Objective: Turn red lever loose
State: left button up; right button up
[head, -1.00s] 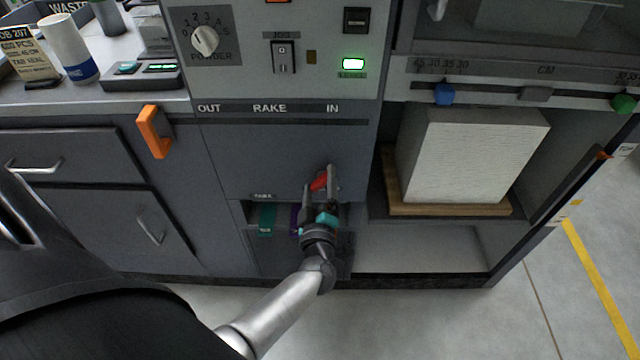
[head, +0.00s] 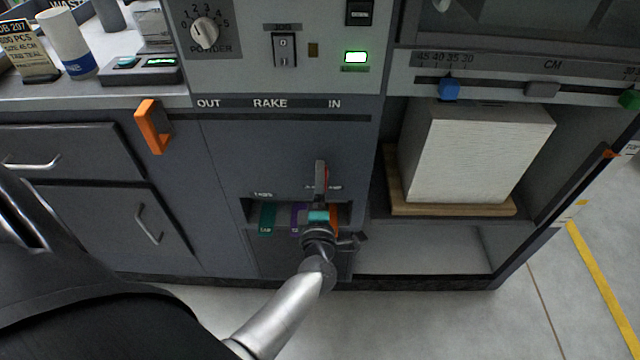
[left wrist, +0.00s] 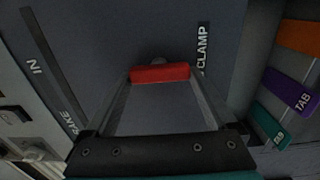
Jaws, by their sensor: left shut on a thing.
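The red lever (head: 326,180) is on the dark front panel below the rake slot, mostly hidden behind my gripper in the head view. In the left wrist view the red lever (left wrist: 160,73) is a short bar lying across the picture, square to the CLAMP label (left wrist: 202,48). My left gripper (head: 321,175) reaches up to it from below. Its two fingers (left wrist: 160,82) are shut on the bar, one at each end. In the head view the fingers are lined up nearly one behind the other. My right gripper is not in view.
A recess below the lever holds teal (head: 267,219), purple (head: 297,216) and orange (head: 333,219) tabs. An orange handle (head: 152,127) sticks out at left. A paper stack (head: 478,155) stands on a wooden board (head: 450,209) in the right bay. The floor in front is clear.

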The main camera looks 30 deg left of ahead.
pick_arm(q)
jog(key=shift+d+f, duration=0.1)
jog(key=shift+f, duration=0.05)
jog(key=o, duration=1.1)
jog(key=shift+c, duration=0.2)
jog(key=p+v, duration=0.2)
jog(key=v, duration=1.3)
jog(key=shift+s+p, duration=0.2)
jog(key=shift+p, duration=0.1)
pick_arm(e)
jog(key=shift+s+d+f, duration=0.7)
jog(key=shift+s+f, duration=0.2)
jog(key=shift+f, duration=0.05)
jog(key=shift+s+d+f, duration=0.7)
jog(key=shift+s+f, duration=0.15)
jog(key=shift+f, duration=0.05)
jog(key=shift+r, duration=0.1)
